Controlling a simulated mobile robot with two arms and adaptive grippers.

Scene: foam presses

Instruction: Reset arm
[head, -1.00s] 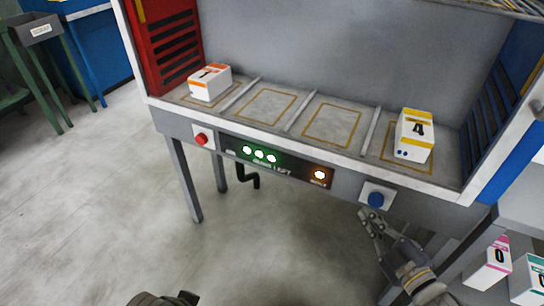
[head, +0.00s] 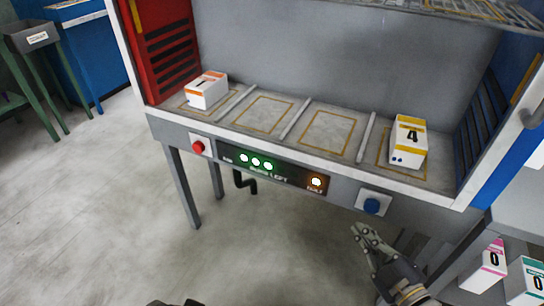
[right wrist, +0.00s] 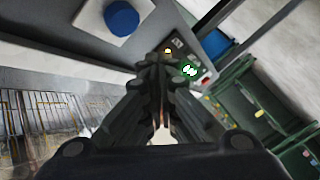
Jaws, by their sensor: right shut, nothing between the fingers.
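My right gripper (head: 358,232) is in front of the press, below the blue button (head: 371,206) and apart from it. It is shut and empty; in the right wrist view its fingers (right wrist: 158,62) meet, with the blue button (right wrist: 121,18) beyond them at upper left. Only a dark sliver, seemingly of my left arm or gripper (head: 178,303), shows at the bottom edge, so its jaws are hidden.
The press shelf (head: 290,150) holds an orange-striped white box (head: 207,93) and a yellow-striped box marked 4 (head: 408,143). The front panel (head: 290,175) has three green lights and one orange light. A red button (head: 197,147) is at left. Pink (head: 484,270) and teal (head: 525,283) boxes stand lower right.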

